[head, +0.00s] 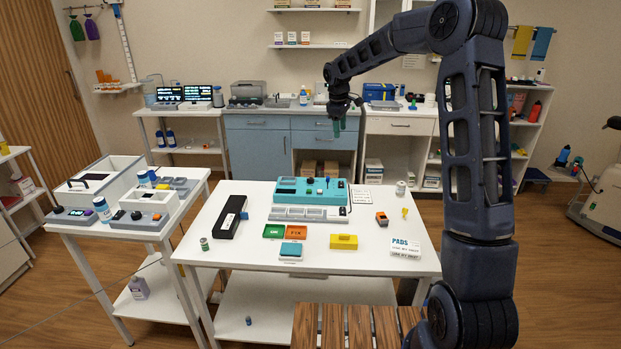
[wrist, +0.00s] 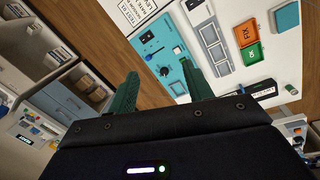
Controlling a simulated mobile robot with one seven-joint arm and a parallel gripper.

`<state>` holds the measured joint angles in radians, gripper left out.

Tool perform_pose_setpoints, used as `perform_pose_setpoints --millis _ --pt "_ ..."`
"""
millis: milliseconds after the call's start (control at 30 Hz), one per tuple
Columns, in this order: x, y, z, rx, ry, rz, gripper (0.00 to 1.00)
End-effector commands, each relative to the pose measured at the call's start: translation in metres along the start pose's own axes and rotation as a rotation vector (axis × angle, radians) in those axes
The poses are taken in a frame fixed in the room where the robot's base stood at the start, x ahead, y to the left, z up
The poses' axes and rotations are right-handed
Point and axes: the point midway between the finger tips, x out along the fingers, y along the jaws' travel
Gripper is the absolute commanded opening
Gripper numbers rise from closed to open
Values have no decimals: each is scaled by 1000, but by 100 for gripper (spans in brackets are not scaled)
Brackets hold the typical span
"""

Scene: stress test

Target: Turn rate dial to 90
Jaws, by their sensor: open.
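A teal device (head: 290,188) with small dark knobs, a lever and a grey tray section in front stands at the back of the white table. It also shows in the wrist view (wrist: 157,40), where a round dark knob (wrist: 164,71) sits near its edge. I cannot read any label or number, so I cannot tell which knob is the rate dial. My gripper (head: 338,127) hangs in the air beyond the table's back edge, above and behind the teal device. Its green fingers (wrist: 160,88) are apart with nothing between them, and nothing is touched.
A black case (head: 229,217), green and orange trays (head: 296,232), a yellow block (head: 343,242) and a PADS card (head: 405,248) lie on the table (head: 370,262). A side table at left holds grey devices with knobs (head: 140,219). Blue cabinets (head: 258,148) stand behind.

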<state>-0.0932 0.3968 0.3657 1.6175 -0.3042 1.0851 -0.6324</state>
Motion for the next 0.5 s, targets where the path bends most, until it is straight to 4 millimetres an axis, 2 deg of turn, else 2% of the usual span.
perform_pose_setpoints --millis 33,200,500 --pt "13 5 -14 -29 1 -12 51" --pt "51 18 -55 -126 10 -43 51" --pt "126 35 -120 -276 35 -103 51"
